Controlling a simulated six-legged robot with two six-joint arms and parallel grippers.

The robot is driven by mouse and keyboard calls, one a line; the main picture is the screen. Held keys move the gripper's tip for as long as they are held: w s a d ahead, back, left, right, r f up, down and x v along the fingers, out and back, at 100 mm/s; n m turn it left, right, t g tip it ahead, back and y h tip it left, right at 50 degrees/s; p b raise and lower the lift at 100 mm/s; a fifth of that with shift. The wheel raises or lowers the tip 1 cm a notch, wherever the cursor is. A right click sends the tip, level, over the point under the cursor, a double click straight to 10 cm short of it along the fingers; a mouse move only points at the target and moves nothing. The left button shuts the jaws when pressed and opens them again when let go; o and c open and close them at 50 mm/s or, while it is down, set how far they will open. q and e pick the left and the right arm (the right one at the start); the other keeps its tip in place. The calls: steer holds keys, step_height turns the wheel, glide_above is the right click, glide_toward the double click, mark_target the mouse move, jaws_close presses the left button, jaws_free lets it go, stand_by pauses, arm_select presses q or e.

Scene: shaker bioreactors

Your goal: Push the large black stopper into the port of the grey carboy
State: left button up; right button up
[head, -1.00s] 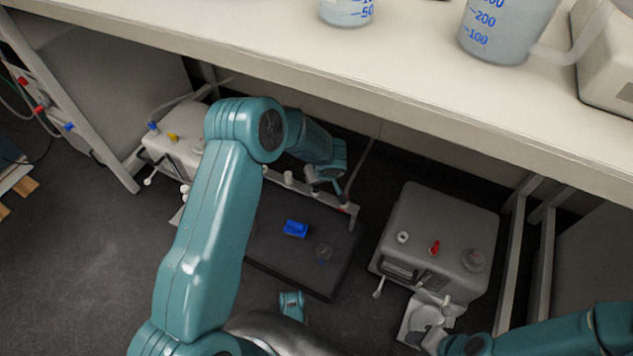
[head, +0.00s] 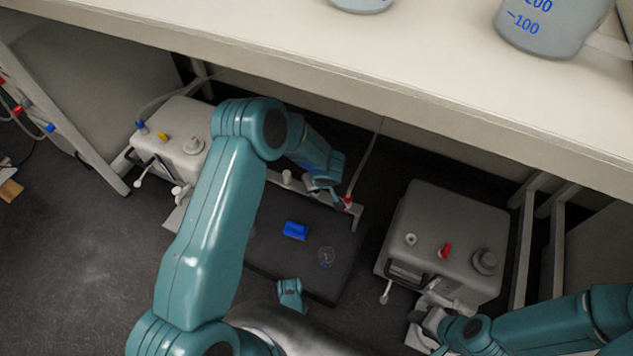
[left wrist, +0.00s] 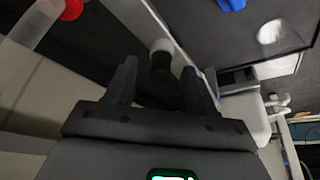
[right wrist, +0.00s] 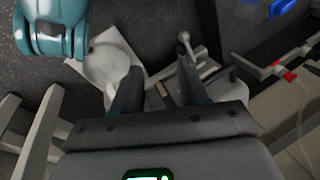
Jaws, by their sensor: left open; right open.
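The grey carboy (head: 450,235) stands on the floor at the right in the head view. Its top has a small pale fitting, a red one and a round grey cap (head: 486,262). My left gripper (head: 335,195) is over the rail at the far edge of the black tray. In the left wrist view it is open (left wrist: 160,85), with a dark rounded thing (left wrist: 162,72) between its fingers. This may be the large black stopper; I cannot tell for sure. My right gripper (right wrist: 157,85) is open and appears empty, near the carboy's lower front.
The black tray (head: 290,262) holds a blue piece (head: 295,230) and a clear round dish (head: 326,257). A white carboy (head: 180,130) stands at the left. The bench top (head: 300,50) overhangs, with frame legs (head: 520,240) right of the grey carboy. A red-tipped tube (head: 348,200) hangs near my left gripper.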

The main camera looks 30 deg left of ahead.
arm_select(q)
jaws_close()
steer(key=shift+r, duration=0.15)
steer(key=shift+r, duration=0.55)
steer(key=shift+r, duration=0.2)
steer(key=shift+r, duration=0.5)
